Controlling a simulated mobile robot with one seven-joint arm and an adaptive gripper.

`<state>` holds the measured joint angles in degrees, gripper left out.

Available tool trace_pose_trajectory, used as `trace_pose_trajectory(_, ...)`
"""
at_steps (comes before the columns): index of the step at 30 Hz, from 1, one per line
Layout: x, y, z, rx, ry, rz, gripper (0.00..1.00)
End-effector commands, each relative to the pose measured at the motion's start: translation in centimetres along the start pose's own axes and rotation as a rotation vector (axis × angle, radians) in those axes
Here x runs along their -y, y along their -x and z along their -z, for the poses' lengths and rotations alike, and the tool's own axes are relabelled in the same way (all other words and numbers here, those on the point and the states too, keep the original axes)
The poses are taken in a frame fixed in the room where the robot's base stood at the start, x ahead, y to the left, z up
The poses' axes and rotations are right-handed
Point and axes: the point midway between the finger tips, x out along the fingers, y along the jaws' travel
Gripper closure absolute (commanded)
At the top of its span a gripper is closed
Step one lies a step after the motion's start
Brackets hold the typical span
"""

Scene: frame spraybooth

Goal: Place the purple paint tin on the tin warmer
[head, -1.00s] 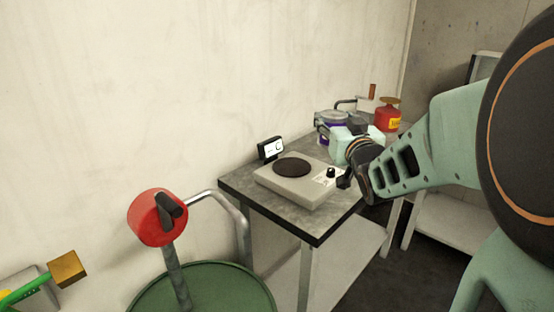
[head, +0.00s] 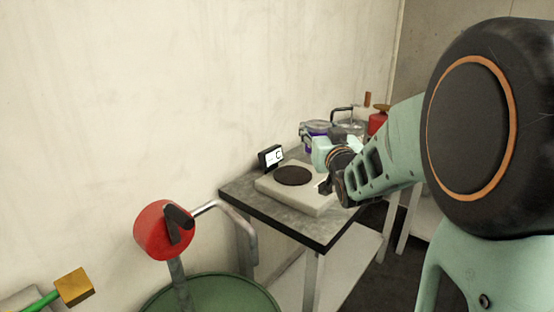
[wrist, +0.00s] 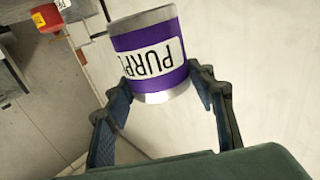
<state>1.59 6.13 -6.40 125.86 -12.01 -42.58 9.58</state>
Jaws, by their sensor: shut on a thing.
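The purple paint tin (wrist: 150,65) is between my gripper's fingers (wrist: 158,82) in the wrist view, its purple label band and part of its lettering showing upside down in the picture. My gripper is shut on it. In the head view the tin (head: 308,141) is partly hidden behind my gripper, with its metal end and a bit of purple showing. It is held up behind and to the right of the tin warmer (head: 292,196), a pale box on the table. The warmer's round dark plate (head: 293,175) is bare.
A small black device with a white display (head: 271,157) stands at the warmer's back left. The grey table (head: 243,194) has some free top around the warmer. Another tin and a red can (head: 377,122) are behind my arm. A green drum (head: 215,296) stands in front left.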

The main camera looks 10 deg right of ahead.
Motion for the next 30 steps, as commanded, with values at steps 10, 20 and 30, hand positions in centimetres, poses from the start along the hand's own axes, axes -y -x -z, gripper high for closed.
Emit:
trace_pose_trajectory(10, 3.5, -5.9, -4.4, 0.0, 0.0, 0.003, 0.87)
trace_pose_trajectory(20, 4.6, -8.1, -7.0, -0.006, 0.0, 0.0, 0.87)
trace_pose_trajectory(30, 5.0, -8.8, -10.9, -0.003, 0.0, 0.0, 0.87)
